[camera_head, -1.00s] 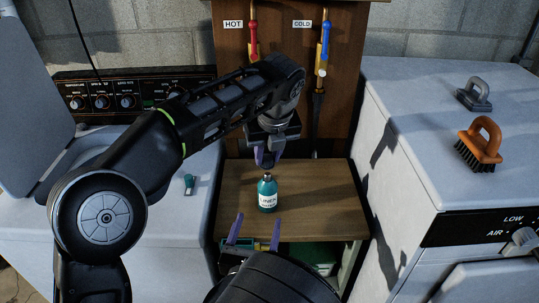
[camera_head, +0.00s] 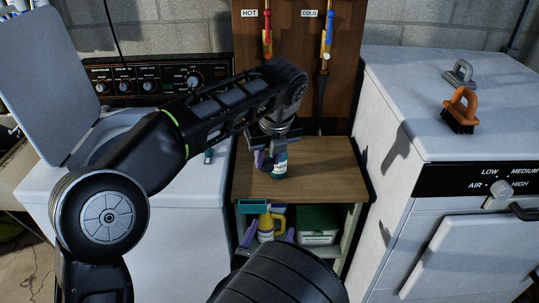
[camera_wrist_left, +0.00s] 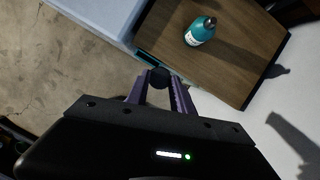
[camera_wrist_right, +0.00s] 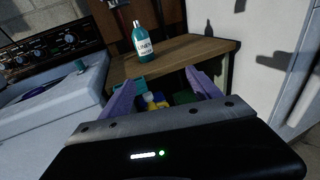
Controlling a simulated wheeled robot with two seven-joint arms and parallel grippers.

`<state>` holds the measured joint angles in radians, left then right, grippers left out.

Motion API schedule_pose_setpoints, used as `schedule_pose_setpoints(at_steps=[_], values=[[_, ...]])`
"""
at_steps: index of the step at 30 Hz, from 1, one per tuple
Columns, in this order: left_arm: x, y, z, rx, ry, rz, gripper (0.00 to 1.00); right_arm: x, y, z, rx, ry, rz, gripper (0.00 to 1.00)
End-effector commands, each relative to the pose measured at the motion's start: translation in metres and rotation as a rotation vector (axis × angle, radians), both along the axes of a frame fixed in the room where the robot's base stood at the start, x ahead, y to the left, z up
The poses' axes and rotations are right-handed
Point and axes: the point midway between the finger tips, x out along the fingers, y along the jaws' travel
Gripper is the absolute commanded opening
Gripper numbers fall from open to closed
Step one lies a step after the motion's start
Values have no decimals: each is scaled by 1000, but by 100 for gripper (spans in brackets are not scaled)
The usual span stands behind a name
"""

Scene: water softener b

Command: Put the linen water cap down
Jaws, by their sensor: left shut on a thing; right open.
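My left gripper (camera_head: 264,160) is shut on a small dark round thing (camera_wrist_left: 159,77), which looks like the linen water cap. It holds the thing in the air, to the left of the teal linen water bottle (camera_head: 280,165). The bottle stands upright on the wooden top (camera_head: 317,165) of a small stand; the gripper partly hides it in the head view. The bottle shows clearly in the left wrist view (camera_wrist_left: 200,31) and the right wrist view (camera_wrist_right: 145,43). My right gripper (camera_wrist_right: 160,85) is open and empty, low in front of the stand.
A washer (camera_head: 180,215) stands left, with a small teal object (camera_wrist_right: 80,66) on its top. A white dryer (camera_head: 405,95) stands right, bearing an orange brush (camera_head: 461,110) and a grey one (camera_head: 459,74). Bottles and a green box (camera_head: 318,222) fill the lower shelf. The wooden top is clear around the bottle.

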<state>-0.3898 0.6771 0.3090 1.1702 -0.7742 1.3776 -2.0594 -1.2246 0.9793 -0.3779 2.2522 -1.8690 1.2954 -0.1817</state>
Motion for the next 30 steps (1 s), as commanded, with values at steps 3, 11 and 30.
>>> schedule_pose_setpoints(at_steps=[3, 11, 30], values=[[-1, 4, -4, 1, 0, 35, 0, -2, -17, -17, 23, 53, -55, 72], [-5, 16, -20, 2, 1, 169, 0, -21, -72, -74, 122, 235, -249, 72], [-64, 136, -133, 12, 2, 1340, 0, -268, -70, -276, 1515, 754, -1847, 72]])
